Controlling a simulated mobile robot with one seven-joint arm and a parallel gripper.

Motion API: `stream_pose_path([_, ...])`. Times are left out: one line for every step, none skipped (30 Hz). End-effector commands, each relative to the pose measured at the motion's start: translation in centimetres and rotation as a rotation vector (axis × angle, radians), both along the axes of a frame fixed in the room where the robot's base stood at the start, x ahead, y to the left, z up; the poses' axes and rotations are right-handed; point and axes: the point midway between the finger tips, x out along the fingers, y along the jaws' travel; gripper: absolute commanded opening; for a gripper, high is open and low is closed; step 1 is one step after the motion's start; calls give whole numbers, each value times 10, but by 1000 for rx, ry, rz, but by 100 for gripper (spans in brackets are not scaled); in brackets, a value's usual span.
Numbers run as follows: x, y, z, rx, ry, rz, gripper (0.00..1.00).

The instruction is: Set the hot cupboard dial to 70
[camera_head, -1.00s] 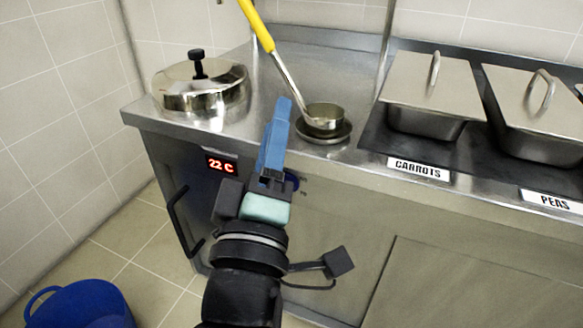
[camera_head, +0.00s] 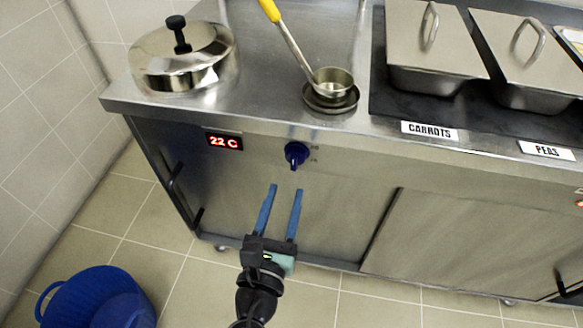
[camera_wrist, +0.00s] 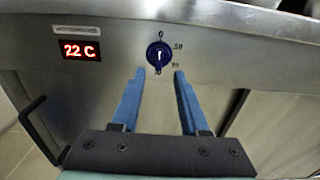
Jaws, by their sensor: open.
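The hot cupboard dial (camera_head: 297,155) is a dark blue knob on the steel front panel, right of the red display (camera_head: 224,142) that reads 22 C. In the wrist view the dial (camera_wrist: 159,54) has a white mark, with a 0 above it and small numbers to its right, the lower one seemingly 70. My gripper (camera_head: 285,188) is open and empty, its two blue fingers apart and pointing up at the panel just below the dial. In the wrist view the fingertips (camera_wrist: 159,72) sit below the dial on either side, apart from it.
A ladle rests in a small round dish (camera_head: 331,97) on the counter above the dial. A lidded pot (camera_head: 182,62) stands left, lidded pans labelled CARROTS (camera_head: 429,131) and PEAS (camera_head: 546,150) right. A black door handle (camera_head: 182,196) projects at left. A blue bucket (camera_head: 95,298) is on the floor.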

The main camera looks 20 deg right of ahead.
Motion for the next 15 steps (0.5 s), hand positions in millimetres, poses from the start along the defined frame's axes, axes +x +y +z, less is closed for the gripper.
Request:
stream_pose_path([10, -7, 1, -2, -3, -1, 44])
stream_pose_path([14, -10, 1, -2, -2, -2, 44])
stream_pose_path([21, -14, 1, -1, -3, 0, 44])
stream_pose_path([25, -17, 1, -2, -2, 0, 44])
stream_pose_path([29, -20, 1, -1, -3, -1, 44])
stream_pose_path([34, -24, 1, 0, -4, -1, 44])
stream_pose_path([37, -26, 1, -1, -2, -1, 44])
stream_pose_path([41, -27, 1, 0, -2, 0, 44])
stream_pose_path([45, -30, 0, 0, -1, 1, 44])
stream_pose_path([47, -31, 0, 0, -1, 1, 44])
stream_pose_path([49, -33, 0, 0, -2, 1, 44])
stream_pose_path([52, -34, 0, 1, -2, 1, 44])
stream_pose_path([53, -35, 0, 1, -2, 1, 44])
stream_pose_path([54, -36, 0, 2, -1, 2, 44])
stream_pose_path([55, -37, 0, 2, -1, 2, 44])
